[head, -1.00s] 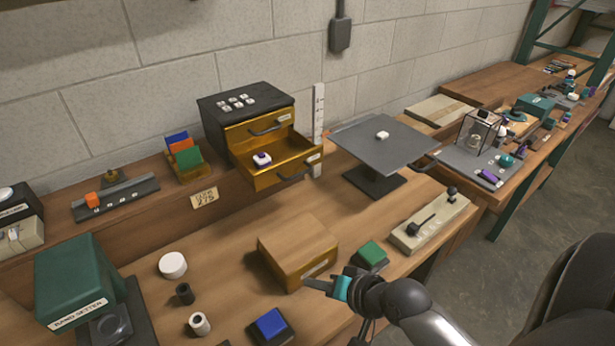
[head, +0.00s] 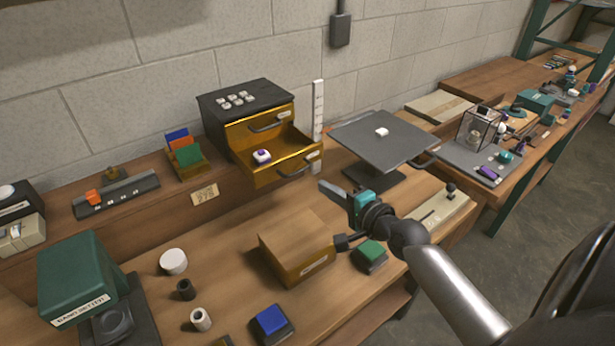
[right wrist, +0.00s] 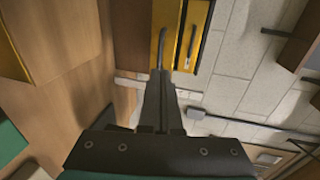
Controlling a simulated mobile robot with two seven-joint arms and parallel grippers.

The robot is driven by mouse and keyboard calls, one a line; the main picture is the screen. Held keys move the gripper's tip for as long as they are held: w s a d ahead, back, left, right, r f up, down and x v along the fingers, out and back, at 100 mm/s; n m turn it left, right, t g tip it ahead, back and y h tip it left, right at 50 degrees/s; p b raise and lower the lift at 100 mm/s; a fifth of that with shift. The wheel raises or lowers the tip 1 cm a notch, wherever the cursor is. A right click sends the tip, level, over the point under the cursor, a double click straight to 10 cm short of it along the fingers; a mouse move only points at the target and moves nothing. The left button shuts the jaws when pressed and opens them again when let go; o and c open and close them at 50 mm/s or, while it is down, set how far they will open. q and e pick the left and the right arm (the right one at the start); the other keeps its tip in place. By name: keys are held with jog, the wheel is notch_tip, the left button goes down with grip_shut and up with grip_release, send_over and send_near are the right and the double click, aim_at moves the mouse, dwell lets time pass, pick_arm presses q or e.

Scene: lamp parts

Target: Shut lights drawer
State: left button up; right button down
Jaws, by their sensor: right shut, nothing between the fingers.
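The small cabinet (head: 222,132) stands on the raised shelf against the wall, with a black top holding several small white pieces. Its lower yellow drawer (head: 268,177) is pulled out, and a white and purple piece (head: 262,156) lies in it. The upper drawer (head: 258,128) is closed. In the right wrist view a yellow drawer front with a dark handle (right wrist: 190,38) shows beyond the fingers. My right gripper (head: 328,188) is shut and empty, in front of and to the right of the open drawer, apart from it. My left gripper is out of view.
A grey platform on a stand (head: 382,140) is right of the drawer, close to my right arm. A wooden-topped yellow box (head: 296,248) and a green block (head: 370,254) sit below my gripper. A white upright strip (head: 318,105) stands beside the cabinet.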

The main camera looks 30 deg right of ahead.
aim_at(300, 172)
jog(key=shift+b+x, duration=0.5)
jog(key=shift+x, duration=3.45)
